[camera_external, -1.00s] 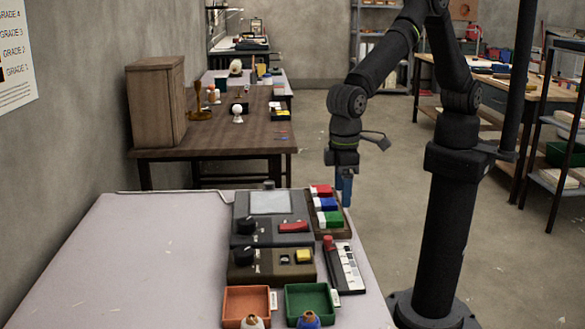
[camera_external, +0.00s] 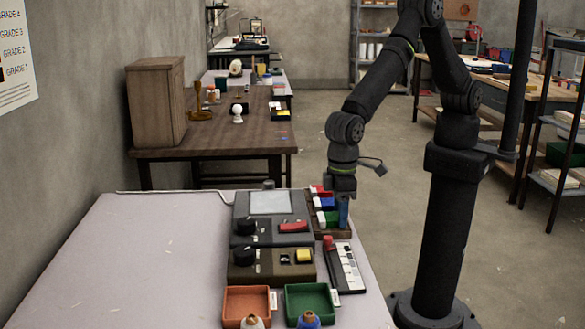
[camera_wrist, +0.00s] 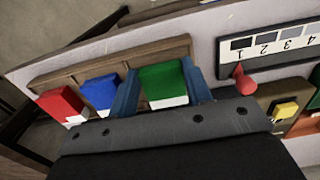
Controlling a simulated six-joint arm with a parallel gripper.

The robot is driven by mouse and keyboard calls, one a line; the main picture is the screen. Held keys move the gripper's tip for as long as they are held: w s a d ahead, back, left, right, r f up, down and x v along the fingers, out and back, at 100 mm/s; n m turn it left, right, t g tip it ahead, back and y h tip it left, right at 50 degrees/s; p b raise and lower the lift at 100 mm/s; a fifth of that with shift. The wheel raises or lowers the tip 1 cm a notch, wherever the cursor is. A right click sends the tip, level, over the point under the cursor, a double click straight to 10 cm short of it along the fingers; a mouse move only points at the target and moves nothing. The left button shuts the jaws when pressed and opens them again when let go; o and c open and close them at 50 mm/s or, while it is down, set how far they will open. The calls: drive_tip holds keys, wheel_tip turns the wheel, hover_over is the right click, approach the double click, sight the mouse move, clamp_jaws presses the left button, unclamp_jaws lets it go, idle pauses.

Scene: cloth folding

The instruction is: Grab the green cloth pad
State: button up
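The green cloth pad (camera_wrist: 163,82) is a green block with a white lower edge, in the end compartment of a wooden tray (camera_wrist: 108,56). In the wrist view it sits between the two blue fingers of my gripper (camera_wrist: 160,86). The fingers stand on either side of it, with a small gap showing, so the gripper looks open around it. In the external view my gripper (camera_external: 335,212) is low over the tray, and its fingers partly hide the green pad (camera_external: 327,219).
A blue pad (camera_wrist: 101,92) and a red pad (camera_wrist: 62,102) lie in the other compartments. A grade strip (camera_external: 346,268) with a red peg (camera_wrist: 244,80) is beside the tray. A grey console (camera_external: 240,215) stands left of it. The table's left side is clear.

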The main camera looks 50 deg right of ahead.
drive_tip(key=c, duration=0.3)
